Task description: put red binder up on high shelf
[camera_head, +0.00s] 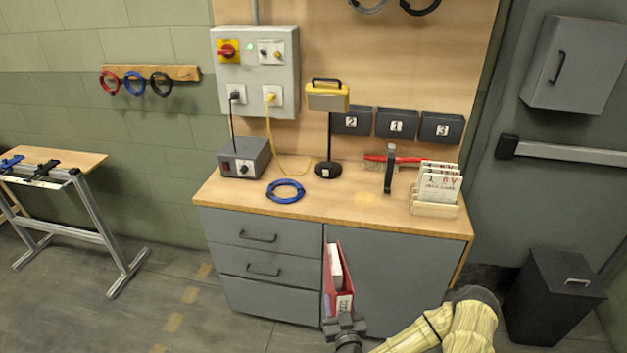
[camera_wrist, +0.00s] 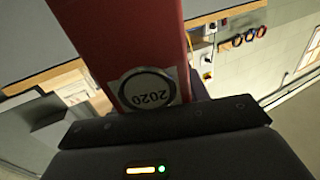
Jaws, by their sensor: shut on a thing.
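The red binder (camera_head: 327,282) is upright in front of the grey cabinet, below the worktop's front edge in the head view. My gripper (camera_head: 344,325) is shut on its lower end. White paper shows inside its open top. In the wrist view the binder's red spine (camera_wrist: 125,45) rises from the jaws, with a round 2020 label upside down near them. No high shelf is clearly seen in the head view.
The wooden worktop (camera_head: 330,205) holds a blue cable coil (camera_head: 286,191), a lamp (camera_head: 328,97), a grey power box (camera_head: 245,158) and a card rack (camera_head: 434,208). A dark bin (camera_head: 550,300) stands at right. A small trestle table (camera_head: 75,165) stands at left.

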